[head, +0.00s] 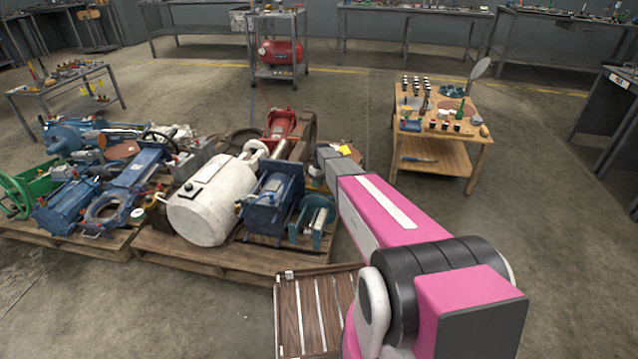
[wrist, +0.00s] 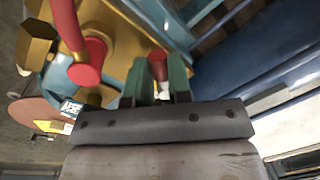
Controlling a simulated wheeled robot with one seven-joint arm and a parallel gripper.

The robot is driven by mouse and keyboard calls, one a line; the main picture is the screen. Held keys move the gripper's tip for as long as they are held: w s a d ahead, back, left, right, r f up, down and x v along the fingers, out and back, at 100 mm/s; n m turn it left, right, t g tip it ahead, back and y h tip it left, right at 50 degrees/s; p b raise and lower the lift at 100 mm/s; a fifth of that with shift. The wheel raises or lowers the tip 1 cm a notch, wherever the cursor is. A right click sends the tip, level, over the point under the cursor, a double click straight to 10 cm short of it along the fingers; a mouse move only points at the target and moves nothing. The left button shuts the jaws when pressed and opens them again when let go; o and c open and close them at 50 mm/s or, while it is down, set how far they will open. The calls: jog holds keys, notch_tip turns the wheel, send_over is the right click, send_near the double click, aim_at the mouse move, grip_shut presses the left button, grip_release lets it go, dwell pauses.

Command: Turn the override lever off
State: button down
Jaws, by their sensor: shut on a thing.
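In the wrist view my gripper (wrist: 158,80) has its two green fingers closed on a small red piece with a pale lower part (wrist: 158,60), which I take to be the override lever. Only a short length of it shows between the fingers. A yellow-brass body (wrist: 118,62) lies behind it. In the head view my arm reaches toward the right end of the loaded pallets, and the gripper and lever are hidden there.
Beside the grip in the wrist view is a larger red knob and rod (wrist: 85,72). A large blue part (wrist: 245,65) is at right. In the head view a white tank (head: 212,200) and blue motor (head: 272,190) crowd the pallet. A wooden table (head: 455,148) stands right; floor between is clear.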

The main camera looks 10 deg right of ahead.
jog(key=m, duration=0.2)
jog(key=a+m, duration=0.1)
jog(key=s+a+m, duration=0.1)
jog(key=m, duration=0.1)
jog(key=shift+m+t, duration=0.3)
jog(key=m, duration=0.1)
jog(key=a+m, duration=0.1)
jog(key=shift+m, duration=0.3)
jog(key=shift+w+a+m+t, duration=0.1)
jog(key=shift+a+m+t, duration=0.15)
jog(key=shift+m, duration=0.55)
jog(key=shift+w+a+m+t, duration=0.1)
jog(key=shift+a+m+t, duration=0.1)
jog(key=shift+m, duration=0.6)
jog(key=c, duration=1.1)
grip_release()
jog(key=shift+o, duration=0.2)
jog(key=shift+r, duration=0.1)
notch_tip(320, 180, up, 10)
jog(key=d, duration=0.1)
jog(key=shift+s+r, duration=0.25)
